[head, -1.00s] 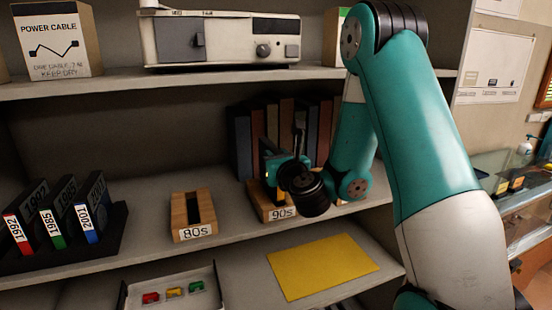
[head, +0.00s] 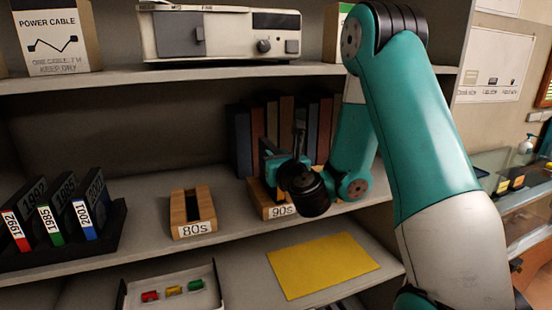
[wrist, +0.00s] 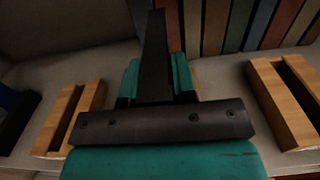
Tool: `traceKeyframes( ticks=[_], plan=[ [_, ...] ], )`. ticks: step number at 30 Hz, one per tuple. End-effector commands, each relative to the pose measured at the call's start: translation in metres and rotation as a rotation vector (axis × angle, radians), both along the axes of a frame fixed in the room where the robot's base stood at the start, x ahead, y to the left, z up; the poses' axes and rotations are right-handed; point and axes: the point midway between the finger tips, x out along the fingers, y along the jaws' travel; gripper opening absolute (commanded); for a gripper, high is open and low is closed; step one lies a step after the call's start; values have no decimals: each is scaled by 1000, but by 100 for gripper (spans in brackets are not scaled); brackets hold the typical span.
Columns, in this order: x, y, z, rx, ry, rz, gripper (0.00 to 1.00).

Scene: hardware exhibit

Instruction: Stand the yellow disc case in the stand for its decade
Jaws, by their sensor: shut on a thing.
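My gripper (head: 275,165) is shut on a dark, thin disc case (head: 300,128), held upright over the wooden stand labelled 90s (head: 258,204). The case also shows in the wrist view (wrist: 155,60), rising between the teal fingers (wrist: 158,82). No yellow shows on its visible faces. My gripper and wrist hide its lower edge and most of the 90s stand, so I cannot tell whether it sits in the slot. The empty 80s stand (head: 187,218) is to the left. Another empty wooden stand (wrist: 290,100) is at the right in the wrist view.
A black rack (head: 110,232) with red, green and blue labelled cases is at the left. Several books (head: 243,140) stand close behind the 90s stand. A yellow sheet (head: 322,264) and a tray (head: 137,300) with small coloured pieces are below. The upper shelf (head: 110,86) hangs overhead.

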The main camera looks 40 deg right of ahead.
Motion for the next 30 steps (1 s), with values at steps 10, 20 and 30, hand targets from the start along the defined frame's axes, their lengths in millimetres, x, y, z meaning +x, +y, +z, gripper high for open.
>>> traceKeyframes(
  ticks=[10,20,30],
  plan=[
    [0,0,-18,0,0,0,0],
    [0,0,-23,0,-1,0,0],
    [0,0,-23,0,-1,0,41]
  ],
)
